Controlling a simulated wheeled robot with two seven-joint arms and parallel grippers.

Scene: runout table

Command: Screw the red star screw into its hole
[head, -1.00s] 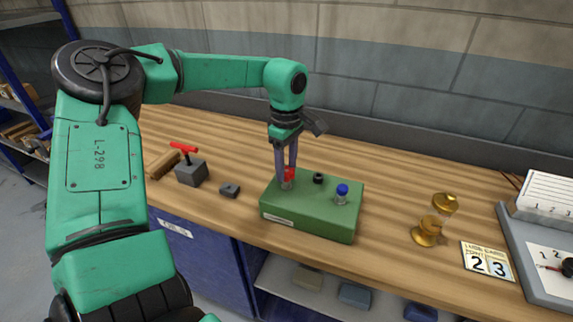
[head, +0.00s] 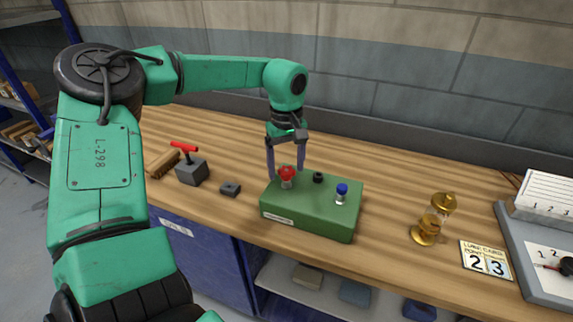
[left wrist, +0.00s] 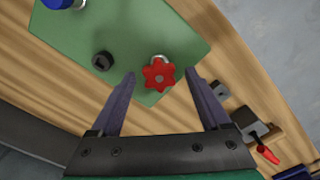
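The red star screw (head: 287,172) stands upright at the left part of the green block (head: 310,215), its silver shank showing below the red head. In the left wrist view the red star head (left wrist: 158,75) lies between the spread fingers. My left gripper (head: 286,172) is open, with its fingers on either side of the screw head and apart from it. How deep the screw sits and its hole are hidden under the head. A blue-headed screw (head: 341,193) and a black socket-like part (head: 318,177) are also on the block. My right gripper is not in view.
A grey block with a red T-handle (head: 190,170), a wooden brush (head: 163,163) and a small dark grey block (head: 230,189) are at left. Bare tabletop lies between.

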